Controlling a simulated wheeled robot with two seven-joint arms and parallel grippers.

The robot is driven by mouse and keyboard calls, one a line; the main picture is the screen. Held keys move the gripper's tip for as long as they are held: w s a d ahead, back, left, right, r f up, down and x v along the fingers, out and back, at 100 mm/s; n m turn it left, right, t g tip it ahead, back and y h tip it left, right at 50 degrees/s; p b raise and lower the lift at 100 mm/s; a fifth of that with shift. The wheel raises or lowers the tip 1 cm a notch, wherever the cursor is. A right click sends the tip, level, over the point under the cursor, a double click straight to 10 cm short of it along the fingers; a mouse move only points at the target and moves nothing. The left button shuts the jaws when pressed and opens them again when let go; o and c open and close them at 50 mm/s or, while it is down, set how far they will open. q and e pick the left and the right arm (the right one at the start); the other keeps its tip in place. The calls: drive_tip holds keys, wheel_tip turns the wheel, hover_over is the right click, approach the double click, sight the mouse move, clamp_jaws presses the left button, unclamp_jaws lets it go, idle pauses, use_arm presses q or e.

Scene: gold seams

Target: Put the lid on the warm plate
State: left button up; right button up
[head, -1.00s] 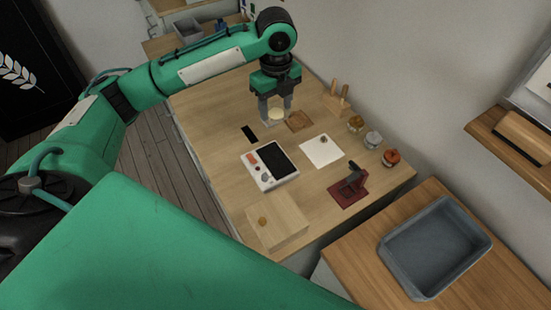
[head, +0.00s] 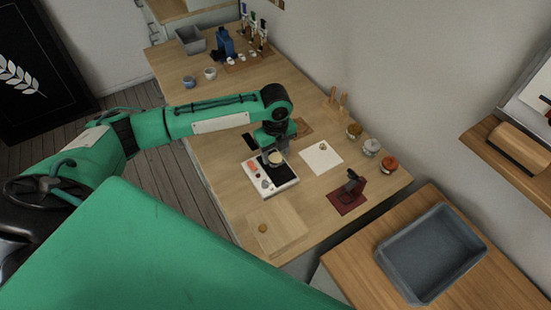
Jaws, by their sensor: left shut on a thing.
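The warm plate (head: 284,176) is a flat white unit with a black panel and small controls on its left side. It lies in the middle of the bench. My left gripper (head: 275,154) is shut on a small, round, cream-coloured piece (head: 276,158), which looks like the lid. It holds this piece over the far part of the black panel. I cannot tell whether the piece touches the panel. The arm and gripper hide the plate's far edge. My right gripper is not in view.
A white sheet (head: 322,158) and a dark red stand (head: 347,196) lie right of the plate. Several jars, one red-topped (head: 389,165), line the right edge. A grey tray (head: 432,254) is on the side table.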

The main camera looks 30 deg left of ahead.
sight(275, 158)
use_arm(q)
drive_tip(key=shift+f, duration=2.15)
drive_tip(key=o, duration=0.9)
drive_tip(key=shift+f, duration=0.1)
wheel_tip(275, 158, up, 11)
drive_tip(key=shift+f+b, duration=0.1)
drive_tip(key=shift+b, duration=0.7)
drive_tip(key=shift+r, duration=0.8)
